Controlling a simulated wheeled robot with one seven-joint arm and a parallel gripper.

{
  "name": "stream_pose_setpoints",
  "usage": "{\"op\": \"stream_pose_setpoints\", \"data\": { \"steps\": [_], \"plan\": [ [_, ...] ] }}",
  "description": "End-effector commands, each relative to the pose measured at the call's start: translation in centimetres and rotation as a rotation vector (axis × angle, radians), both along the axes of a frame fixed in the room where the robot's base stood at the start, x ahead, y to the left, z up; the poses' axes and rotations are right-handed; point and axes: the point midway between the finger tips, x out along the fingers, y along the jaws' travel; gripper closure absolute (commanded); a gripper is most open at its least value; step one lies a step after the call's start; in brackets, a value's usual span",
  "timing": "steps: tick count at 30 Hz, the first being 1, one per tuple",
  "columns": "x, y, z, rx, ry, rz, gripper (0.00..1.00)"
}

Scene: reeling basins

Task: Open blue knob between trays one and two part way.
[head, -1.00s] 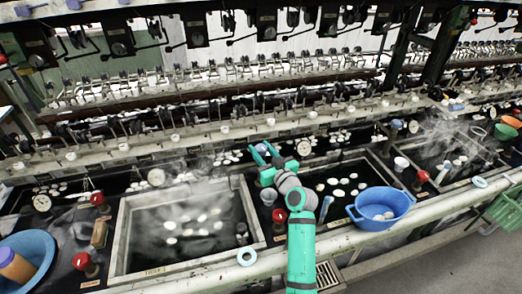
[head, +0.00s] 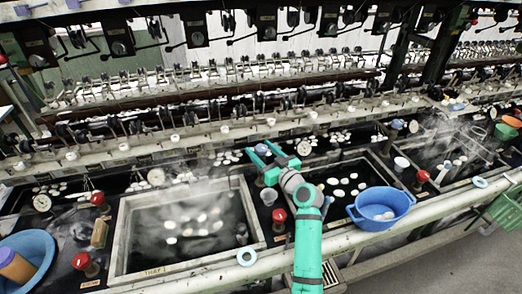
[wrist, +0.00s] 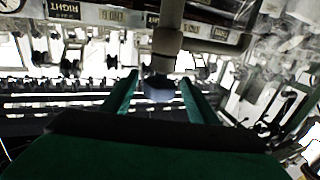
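A small blue knob (wrist: 158,88) on a pipe shows in the wrist view, between the two fingers. In the head view a bit of blue, which looks like the knob (head: 262,149), shows between the fingertips behind the basins. My green gripper (head: 263,153) is open around it. In the wrist view both fingers (wrist: 158,92) stand apart from the knob, with a gap on each side. How deep the knob sits between them is hard to tell. The steaming left basin (head: 122,235) and the right basin (head: 378,168) lie on either side of my arm, with white cocoons in them.
Red knobs (head: 280,215) stand near the basins, one close beside my arm. A grey cup (head: 269,196) is left of my arm. A blue tub (head: 381,222) sits on the front rail at right. Reeling machinery (head: 230,75) stands behind. Steam blurs parts.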

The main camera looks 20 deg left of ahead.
Motion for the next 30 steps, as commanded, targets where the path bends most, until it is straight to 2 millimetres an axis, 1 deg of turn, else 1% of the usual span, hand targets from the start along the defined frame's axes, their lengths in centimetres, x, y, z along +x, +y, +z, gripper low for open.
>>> {"op": "stream_pose_setpoints", "data": {
  "steps": [7, 11, 14, 22, 27, 30],
  "plan": [
    [0.0, -0.1, 0.1, 0.001, -0.002, -0.001, 0.47],
    [-0.5, -0.8, 0.1, 0.002, -0.001, -0.003, 0.47],
    [-1.4, -1.9, 0.0, 0.002, 0.0, -0.004, 0.47],
    [-4.6, -5.9, 0.1, 0.003, -0.001, -0.004, 0.47],
    [-6.1, -7.6, 0.1, 0.002, -0.001, -0.001, 0.47],
    [-6.5, -8.2, 0.0, 0.001, 0.0, -0.002, 0.47]
  ]
}}
